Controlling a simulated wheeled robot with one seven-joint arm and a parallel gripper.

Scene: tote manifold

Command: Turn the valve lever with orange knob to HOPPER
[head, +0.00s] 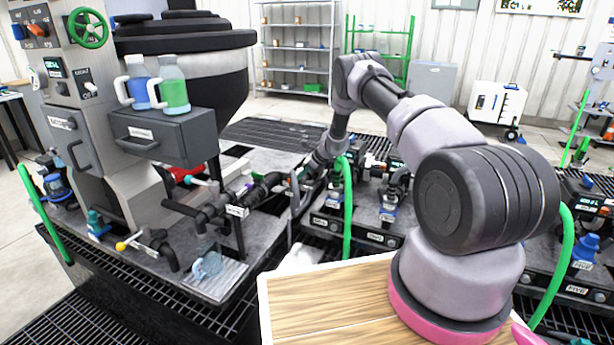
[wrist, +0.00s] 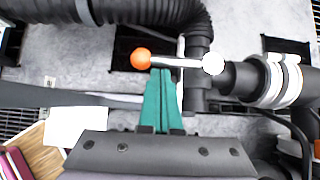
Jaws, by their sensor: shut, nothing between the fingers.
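In the wrist view, the orange knob (wrist: 141,59) sits at the left end of a short silver valve lever (wrist: 178,62). The lever lies nearly level across the picture, with a white round cap (wrist: 213,63) at its right end, in front of black pipework. My gripper (wrist: 162,72) has teal fingers, closed together and empty. Their tips are right at the lever, just right of the knob; I cannot tell whether they touch it. In the head view, my arm reaches to the pipework left of centre, where the orange knob is not clear. I cannot read a HOPPER label.
A thick ribbed black hose (wrist: 150,12) runs above the lever, and a black pipe with a pale collar (wrist: 268,80) lies to its right. In the head view, another lever with a yellow knob (head: 121,246) stands at the front left. A wooden top (head: 320,300) lies in front.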

